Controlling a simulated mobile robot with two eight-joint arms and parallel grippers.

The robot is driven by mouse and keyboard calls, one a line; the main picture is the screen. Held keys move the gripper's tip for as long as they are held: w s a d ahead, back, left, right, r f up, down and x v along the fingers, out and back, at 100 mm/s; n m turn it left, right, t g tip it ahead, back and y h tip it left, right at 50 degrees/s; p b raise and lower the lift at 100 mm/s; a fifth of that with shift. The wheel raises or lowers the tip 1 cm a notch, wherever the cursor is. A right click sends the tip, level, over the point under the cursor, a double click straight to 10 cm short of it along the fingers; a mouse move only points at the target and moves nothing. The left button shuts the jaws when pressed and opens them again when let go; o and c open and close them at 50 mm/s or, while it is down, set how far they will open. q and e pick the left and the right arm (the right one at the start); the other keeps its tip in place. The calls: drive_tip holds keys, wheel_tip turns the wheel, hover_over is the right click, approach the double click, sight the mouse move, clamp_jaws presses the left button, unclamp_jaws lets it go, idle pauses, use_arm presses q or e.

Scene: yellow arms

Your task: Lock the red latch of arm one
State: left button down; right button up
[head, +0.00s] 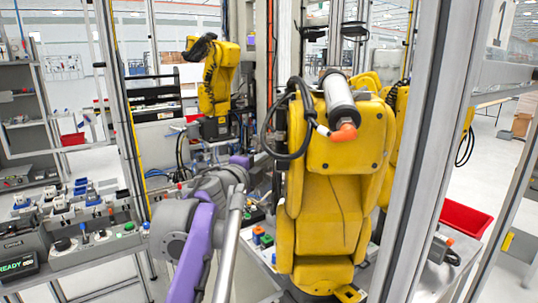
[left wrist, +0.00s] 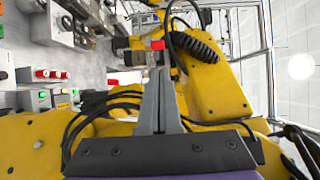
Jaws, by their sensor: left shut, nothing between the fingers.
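A large yellow arm (head: 335,170) stands at the centre of the head view, with a grey cylinder and an orange tip on top. In the left wrist view a small red piece (left wrist: 158,45), possibly the red latch, sits by a dark cylinder beside a yellow arm (left wrist: 215,85). My left gripper (left wrist: 159,72) is shut and empty, its fingertips just below the red piece in the picture. I cannot tell whether they touch it. In the head view my purple and grey left arm reaches toward the yellow arm; its fingers are not clearly visible. My right gripper is not in view.
Black cables (left wrist: 95,105) loop close to the left gripper. Another yellow arm (head: 215,85) stands farther back. Grey frame posts (head: 422,150) stand right of the large arm. A bench with small parts (head: 85,240) is at left, and a red bin (head: 464,219) at right.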

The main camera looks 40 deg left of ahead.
sight(278, 148)
use_arm(q)
drive_tip(key=p+x, duration=0.1)
drive_tip(key=x, duration=0.7)
drive_tip(key=shift+w, duration=0.35)
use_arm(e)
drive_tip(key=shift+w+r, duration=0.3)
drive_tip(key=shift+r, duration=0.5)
use_arm(q)
drive_tip(key=shift+a, duration=0.1)
drive_tip(key=shift+a+m+h, duration=0.25)
drive_tip(key=shift+m+h, duration=0.15)
drive_tip(key=shift+h, duration=0.2)
